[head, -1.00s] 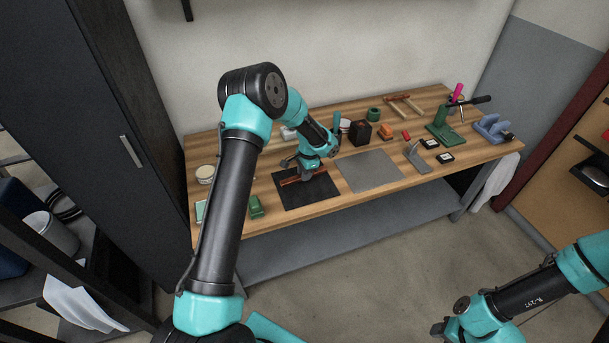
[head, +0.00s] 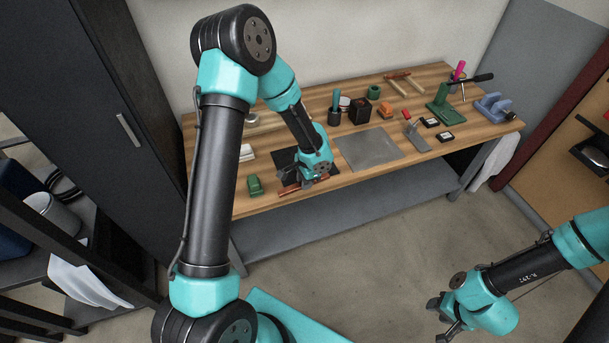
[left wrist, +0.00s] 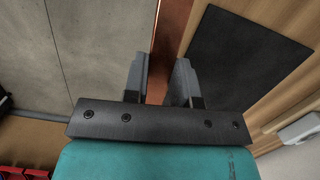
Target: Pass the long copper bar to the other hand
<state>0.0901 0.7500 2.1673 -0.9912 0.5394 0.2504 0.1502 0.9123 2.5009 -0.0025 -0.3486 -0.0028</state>
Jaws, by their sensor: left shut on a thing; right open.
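The long copper bar (head: 289,189) is held by my left gripper (head: 309,184) near the front edge of the workbench, in front of the black mat (head: 284,158). In the left wrist view the bar (left wrist: 170,38) runs between the two fingers of the left gripper (left wrist: 160,82), which are shut on it. The bar's middle is hidden by the gripper in the head view. My right gripper (head: 440,316) is open and empty at the lower right, well away from the bar and in front of the bench.
A green block (head: 254,185) lies left of the bar. A grey plate (head: 369,149) is right of the black mat. A dark box (head: 360,111), a green stand (head: 444,110) and several tools stand further back. The floor space before the bench is clear.

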